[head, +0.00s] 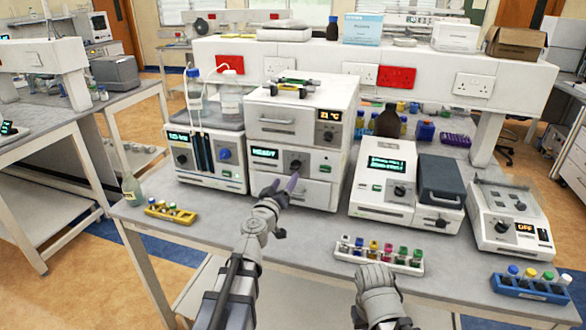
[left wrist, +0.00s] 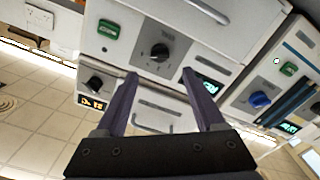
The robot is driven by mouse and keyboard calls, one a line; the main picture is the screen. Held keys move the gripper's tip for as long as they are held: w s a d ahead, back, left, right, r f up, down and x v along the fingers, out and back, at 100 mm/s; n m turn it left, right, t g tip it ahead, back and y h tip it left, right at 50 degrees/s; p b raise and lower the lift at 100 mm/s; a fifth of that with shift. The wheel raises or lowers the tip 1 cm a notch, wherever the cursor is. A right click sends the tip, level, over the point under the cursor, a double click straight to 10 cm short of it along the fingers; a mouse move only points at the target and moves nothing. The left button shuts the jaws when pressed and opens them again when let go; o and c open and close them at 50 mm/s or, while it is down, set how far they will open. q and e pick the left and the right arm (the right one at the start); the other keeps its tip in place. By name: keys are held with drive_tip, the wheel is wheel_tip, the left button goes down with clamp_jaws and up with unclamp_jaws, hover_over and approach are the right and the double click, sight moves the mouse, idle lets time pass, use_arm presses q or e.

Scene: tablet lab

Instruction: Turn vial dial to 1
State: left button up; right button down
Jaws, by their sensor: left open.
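A black dial (head: 296,165) sits on the front of the white two-drawer machine (head: 285,123), between a lit READY display (head: 265,154) and a green button (head: 324,169). The dial also shows in the left wrist view (left wrist: 159,52), upper middle, with a scale around it too small to read. My left gripper (head: 284,186) is open, its purple fingers just in front of and below the dial. In the left wrist view the fingertips (left wrist: 158,74) are apart, with nothing between them, and the dial lies just beyond. My right gripper's fingers are not seen.
Another dial (head: 328,136) is higher on this machine, beside an orange display. A unit with a blue knob (head: 224,154) stands left; one with a green display (head: 386,165) stands right. A white vial rack (head: 379,255) is near the front edge. A yellow rack (head: 171,211) is left.

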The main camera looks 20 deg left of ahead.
sight(293, 167)
use_arm(q)
drive_tip(key=w, duration=0.7)
drive_tip(key=shift+w+d, duration=0.1)
drive_tip(key=shift+w, duration=0.25)
drive_tip(key=shift+s, duration=0.1)
clamp_jaws()
